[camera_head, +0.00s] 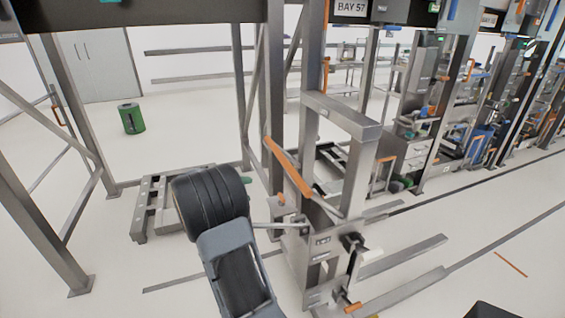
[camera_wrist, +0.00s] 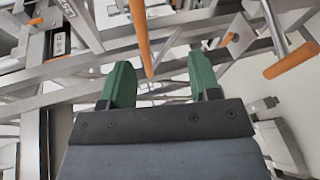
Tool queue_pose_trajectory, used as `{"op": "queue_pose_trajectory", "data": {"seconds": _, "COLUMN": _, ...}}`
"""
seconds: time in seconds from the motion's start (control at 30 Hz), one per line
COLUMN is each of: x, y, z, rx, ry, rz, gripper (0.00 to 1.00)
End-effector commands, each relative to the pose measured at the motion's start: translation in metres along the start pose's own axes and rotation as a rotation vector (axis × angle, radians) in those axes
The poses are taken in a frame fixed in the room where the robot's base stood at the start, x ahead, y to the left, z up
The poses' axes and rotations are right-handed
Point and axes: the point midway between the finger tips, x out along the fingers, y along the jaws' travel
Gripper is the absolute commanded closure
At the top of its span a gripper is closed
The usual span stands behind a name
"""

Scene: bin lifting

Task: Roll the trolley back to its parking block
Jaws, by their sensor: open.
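The trolley (camera_head: 345,128) is a grey metal upright frame with long low legs, standing on the floor right of centre in the head view. Its orange handle bar (camera_head: 288,166) slants across its near left side. My gripper (camera_wrist: 161,64) shows in the wrist view as two green fingers, apart, with nothing clamped between them. An orange bar (camera_wrist: 141,38) lies beyond the fingers, between them in the picture; I cannot tell its distance. I cannot pick out the parking block with certainty.
A low grey slatted frame (camera_head: 150,210) lies on the floor left of my arm. Rack posts (camera_head: 75,150) stand at left and behind the trolley. A green bin (camera_head: 131,118) stands farther back. Shelving with equipment (camera_head: 415,130) lines the right. Floor at lower right is mostly clear.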

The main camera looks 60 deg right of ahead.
Motion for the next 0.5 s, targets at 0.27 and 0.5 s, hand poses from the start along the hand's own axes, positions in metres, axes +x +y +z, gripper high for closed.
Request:
{"op": "queue_pose_trajectory", "data": {"seconds": 0.27, "x": 0.073, "y": -0.003, "z": -0.049, "rx": 0.008, "ry": 0.028, "rz": 0.353, "gripper": 0.43}}
{"op": "queue_pose_trajectory", "data": {"seconds": 0.5, "x": 0.097, "y": -0.001, "z": -0.061, "rx": 0.014, "ry": 0.059, "rz": 0.448, "gripper": 0.43}}
